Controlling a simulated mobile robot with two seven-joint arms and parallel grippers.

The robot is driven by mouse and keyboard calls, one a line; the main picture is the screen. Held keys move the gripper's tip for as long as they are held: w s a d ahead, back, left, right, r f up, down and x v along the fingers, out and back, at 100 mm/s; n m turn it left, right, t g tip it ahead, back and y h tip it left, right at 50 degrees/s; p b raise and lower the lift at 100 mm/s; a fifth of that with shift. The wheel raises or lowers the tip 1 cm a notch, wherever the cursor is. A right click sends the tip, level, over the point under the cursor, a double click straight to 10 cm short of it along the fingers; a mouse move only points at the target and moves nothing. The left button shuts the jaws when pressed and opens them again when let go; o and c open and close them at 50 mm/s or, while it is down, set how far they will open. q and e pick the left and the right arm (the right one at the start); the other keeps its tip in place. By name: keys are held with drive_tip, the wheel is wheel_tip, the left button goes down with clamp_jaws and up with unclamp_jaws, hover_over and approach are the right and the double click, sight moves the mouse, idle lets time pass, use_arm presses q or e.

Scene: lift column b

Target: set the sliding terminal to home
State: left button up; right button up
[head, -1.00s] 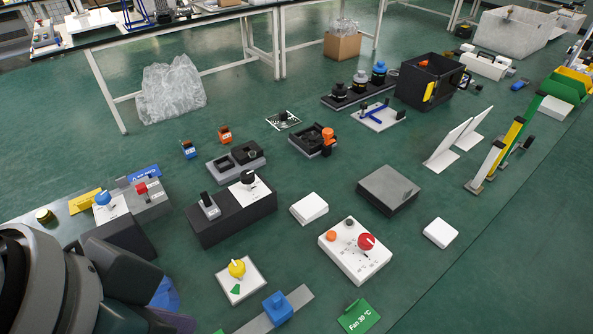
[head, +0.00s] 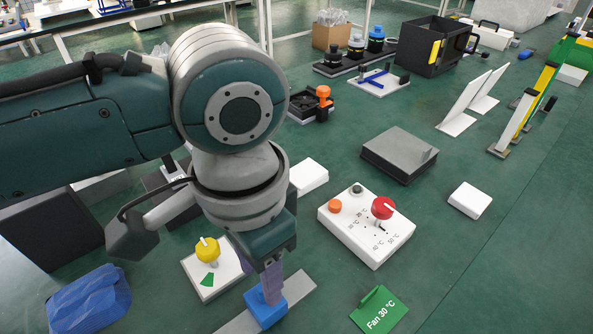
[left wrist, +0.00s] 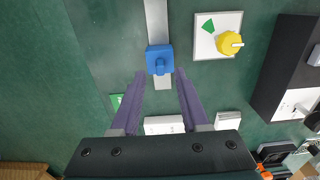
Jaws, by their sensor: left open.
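A blue block (head: 266,308) sits on a flat grey rail (head: 296,287) on the green surface; I take it as the sliding terminal. In the left wrist view the blue block (left wrist: 160,55) is nearer the rail's lower end, and the rail (left wrist: 157,20) runs on up out of view. My left gripper (head: 271,284) points down right at the block. In the left wrist view its purple fingers (left wrist: 162,76) are open, one to each side of the block's lower edge. I cannot tell whether they touch it. No home mark is readable. My right gripper is not in view.
A white plate with a yellow knob (head: 206,252) lies close left of the rail. A blue object (head: 88,302) is at lower left. Free floor shows at right.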

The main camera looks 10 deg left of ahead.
use_arm(q)
drive_tip(key=shift+f+b, duration=0.3)
drive_tip(key=shift+f, duration=1.25)
clamp_jaws()
